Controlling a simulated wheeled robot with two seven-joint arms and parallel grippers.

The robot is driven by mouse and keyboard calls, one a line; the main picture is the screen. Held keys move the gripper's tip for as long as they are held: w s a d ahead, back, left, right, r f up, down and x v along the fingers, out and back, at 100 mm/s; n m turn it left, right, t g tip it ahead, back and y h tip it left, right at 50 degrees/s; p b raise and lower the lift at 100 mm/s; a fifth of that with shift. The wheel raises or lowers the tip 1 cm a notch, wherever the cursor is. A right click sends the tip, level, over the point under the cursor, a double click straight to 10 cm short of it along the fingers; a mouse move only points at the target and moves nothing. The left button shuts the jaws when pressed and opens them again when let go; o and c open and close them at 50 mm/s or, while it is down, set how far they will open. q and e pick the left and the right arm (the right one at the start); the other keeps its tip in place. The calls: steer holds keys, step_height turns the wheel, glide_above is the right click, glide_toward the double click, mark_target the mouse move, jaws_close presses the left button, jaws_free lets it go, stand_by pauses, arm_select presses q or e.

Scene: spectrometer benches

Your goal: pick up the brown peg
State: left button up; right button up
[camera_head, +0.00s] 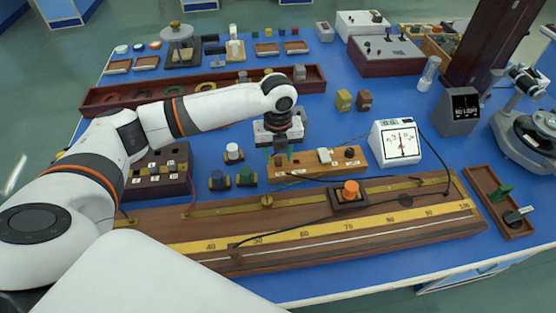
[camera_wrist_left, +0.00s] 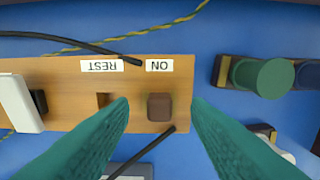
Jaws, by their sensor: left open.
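The brown peg (camera_wrist_left: 160,107) is a small square-topped block standing in the wooden board (camera_wrist_left: 70,75), beside the label ON. An empty-looking square hole or slot (camera_wrist_left: 102,101) is beside the label REST. My left gripper (camera_wrist_left: 160,104) is open, with teal fingers on both sides of the peg and a gap on each side. In the head view my left gripper (camera_head: 279,157) points down over the left end of the wooden board (camera_head: 313,167); the peg is hard to make out there.
A black cable (camera_wrist_left: 70,39) and a second dark lead (camera_wrist_left: 143,155) lie close to the peg. Dark blocks with a green cap (camera_wrist_left: 262,77) and other caps stand beside the board. A white meter (camera_head: 397,140) and a long scale bench (camera_head: 300,232) are nearby.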

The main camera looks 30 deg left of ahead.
arm_select(q)
steer(key=shift+f, duration=0.55)
arm_select(e)
steer(key=shift+a, duration=0.35)
arm_select(q)
jaws_close()
arm_select(e)
steer(key=shift+s, duration=0.15)
